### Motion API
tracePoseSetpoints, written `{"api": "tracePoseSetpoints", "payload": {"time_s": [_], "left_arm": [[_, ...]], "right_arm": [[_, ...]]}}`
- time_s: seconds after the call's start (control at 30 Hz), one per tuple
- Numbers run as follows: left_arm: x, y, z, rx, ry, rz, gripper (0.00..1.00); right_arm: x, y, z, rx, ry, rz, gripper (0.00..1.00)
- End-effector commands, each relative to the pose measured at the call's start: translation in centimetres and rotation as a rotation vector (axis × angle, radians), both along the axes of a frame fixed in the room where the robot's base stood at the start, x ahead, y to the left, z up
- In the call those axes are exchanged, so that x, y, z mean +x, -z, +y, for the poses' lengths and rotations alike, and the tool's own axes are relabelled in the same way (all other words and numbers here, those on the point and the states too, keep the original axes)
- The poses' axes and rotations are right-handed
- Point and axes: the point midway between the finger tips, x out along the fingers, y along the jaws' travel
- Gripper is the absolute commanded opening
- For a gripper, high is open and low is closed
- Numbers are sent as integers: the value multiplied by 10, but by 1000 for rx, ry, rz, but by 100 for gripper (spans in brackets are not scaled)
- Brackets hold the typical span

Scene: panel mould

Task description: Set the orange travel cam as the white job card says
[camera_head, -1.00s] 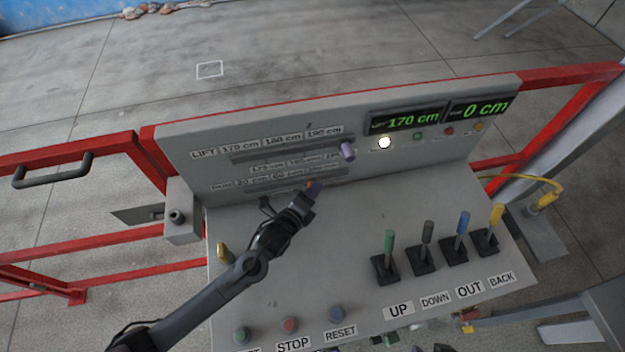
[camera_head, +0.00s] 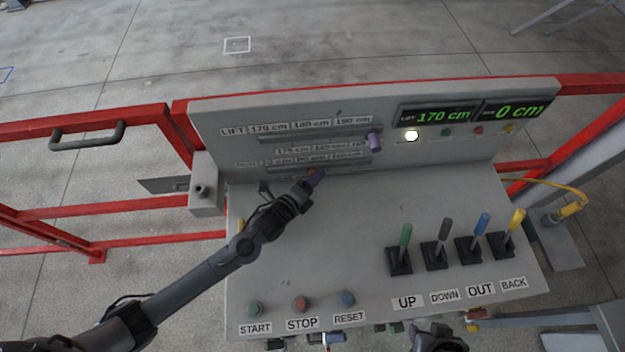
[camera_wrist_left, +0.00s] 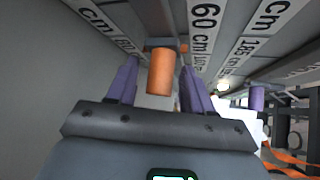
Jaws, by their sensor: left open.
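The orange travel cam (camera_wrist_left: 160,72) stands between the two purple fingers of my left gripper (camera_wrist_left: 157,85) in the left wrist view, with a small gap on each side. A label reading 60 cm is close by. In the head view my left gripper (camera_head: 316,178) is at the lower slot of the upright panel, and only a bit of orange shows there. The left gripper is open around the cam. I cannot make out the white job card.
A purple cam (camera_head: 375,142) sits at the right of the upper slot. The displays (camera_head: 435,116) read 170 cm and 0 cm, above a lit white lamp (camera_head: 411,135). Several levers (camera_head: 450,246) stand at the right of the desk, and three buttons (camera_head: 301,303) at the front.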

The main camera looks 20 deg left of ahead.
Motion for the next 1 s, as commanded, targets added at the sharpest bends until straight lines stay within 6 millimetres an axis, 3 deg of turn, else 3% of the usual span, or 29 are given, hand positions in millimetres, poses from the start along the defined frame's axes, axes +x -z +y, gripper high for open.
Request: {"api": "tracePoseSetpoints", "payload": {"time_s": [0.27, 0.7, 1.0], "left_arm": [[-14, -3, 4, 3, 0, 1, 51], [-81, -22, 21, 1, 2, 2, 51], [-100, -29, 27, 0, 1, 0, 51]], "right_arm": [[0, 1, 0, -1, 0, 0, 43], [0, 6, -2, -10, -6, -1, 43], [0, 7, -2, -9, -5, 0, 43]]}}
